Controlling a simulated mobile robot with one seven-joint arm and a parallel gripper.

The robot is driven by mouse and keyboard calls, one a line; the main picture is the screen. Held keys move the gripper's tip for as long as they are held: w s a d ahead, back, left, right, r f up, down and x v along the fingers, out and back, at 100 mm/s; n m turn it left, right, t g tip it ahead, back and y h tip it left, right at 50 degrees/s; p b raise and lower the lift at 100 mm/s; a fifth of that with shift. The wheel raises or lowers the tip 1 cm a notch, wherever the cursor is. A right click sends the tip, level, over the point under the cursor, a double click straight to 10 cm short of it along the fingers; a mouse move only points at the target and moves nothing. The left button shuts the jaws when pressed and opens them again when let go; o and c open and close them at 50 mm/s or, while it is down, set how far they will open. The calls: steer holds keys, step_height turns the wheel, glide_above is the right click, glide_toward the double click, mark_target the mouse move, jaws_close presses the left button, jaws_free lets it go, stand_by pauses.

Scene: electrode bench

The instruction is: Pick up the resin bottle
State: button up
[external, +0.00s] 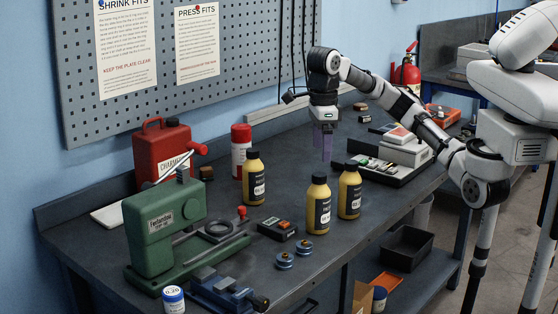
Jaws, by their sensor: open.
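Three yellow bottles with black caps and dark labels stand upright on the bench. One bottle (254,180) is at the back left, one (318,206) at the front, and one (349,192) at the right. Their label text is too small to tell which is resin. My gripper (323,148) points down above the bench, behind the front and right bottles in the picture. It is open and apart from the bottles, with nothing seen between its purple fingers.
A green press (165,235), a red can (163,148) and a red-and-white canister (241,150) stand at the left. A blue vise (228,290) is at the front. A dark tray (375,172) with small parts lies to the right of the bottles. Bare bench (290,165) shows between the back bottle and my gripper.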

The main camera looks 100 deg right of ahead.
mark_target(319, 174)
step_height(319, 174, down, 6)
steer(key=shift+w+d+f+p, duration=0.1)
steer(key=shift+d+f+p, duration=0.1)
steer(key=shift+f, duration=1.1)
steer(key=shift+w+d+f+p, duration=0.1)
steer(key=shift+f+p, duration=0.05)
steer(key=shift+f, duration=1.15)
jaws_close()
